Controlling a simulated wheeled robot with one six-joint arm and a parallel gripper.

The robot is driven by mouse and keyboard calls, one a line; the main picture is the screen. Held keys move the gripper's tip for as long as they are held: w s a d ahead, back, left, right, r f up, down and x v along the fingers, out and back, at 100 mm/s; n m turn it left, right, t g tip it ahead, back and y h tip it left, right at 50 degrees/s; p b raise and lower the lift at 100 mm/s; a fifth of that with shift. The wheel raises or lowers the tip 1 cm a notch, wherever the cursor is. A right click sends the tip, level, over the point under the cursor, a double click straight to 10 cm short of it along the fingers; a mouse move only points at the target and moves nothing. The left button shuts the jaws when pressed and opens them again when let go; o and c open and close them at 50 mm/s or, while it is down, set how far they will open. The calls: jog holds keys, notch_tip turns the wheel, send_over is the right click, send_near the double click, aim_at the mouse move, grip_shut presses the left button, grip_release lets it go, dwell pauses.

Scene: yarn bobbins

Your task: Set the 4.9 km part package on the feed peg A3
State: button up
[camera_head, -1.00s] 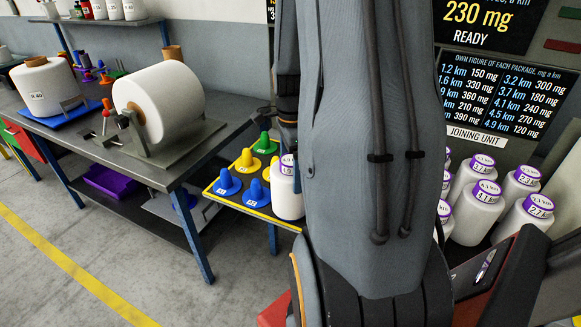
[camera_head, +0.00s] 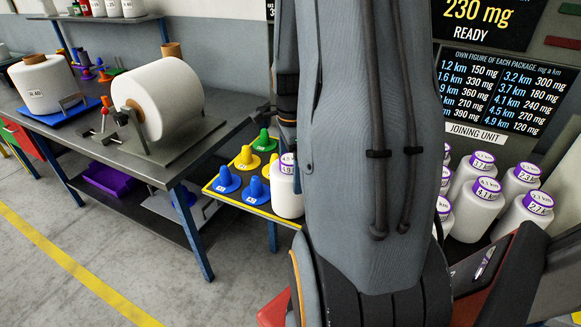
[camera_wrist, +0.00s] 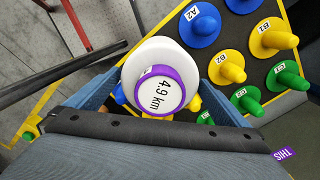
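The 4.9 km package (camera_wrist: 159,54) is a white bobbin with a purple-ringed label. In the wrist view it stands between the two fingers of my gripper (camera_wrist: 160,84), which look closed against its sides. In the head view the package (camera_head: 287,203) is at the near right corner of the peg board, in line with two blue pegs. Peg A2 (camera_wrist: 201,28) is blue and bare beside it. I cannot tell whether the package is seated or just above the board.
Yellow peg B2 (camera_wrist: 275,37) and green pegs (camera_wrist: 287,78) stand close to the package. A workbench (camera_head: 140,170) with a large white roll (camera_head: 160,100) is at left. Several other purple-ringed packages (camera_head: 478,208) stand at right by the joining unit. My arm hides the middle.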

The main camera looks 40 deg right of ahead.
jog(key=shift+r+b, duration=0.9)
jog(key=shift+r, duration=3)
jog(key=s+a+f+n, duration=0.1)
jog(key=a+f+n, duration=0.2)
jog(key=a+n, duration=0.8)
jog(key=s+a+f+n+t+b, duration=0.1)
jog(key=a+f+n, duration=0.2)
jog(key=a+n, duration=0.9)
jog(key=shift+s+a+f+b, duration=0.15)
jog(key=shift+s+a+b, duration=0.15)
jog(key=shift+a, duration=0.45)
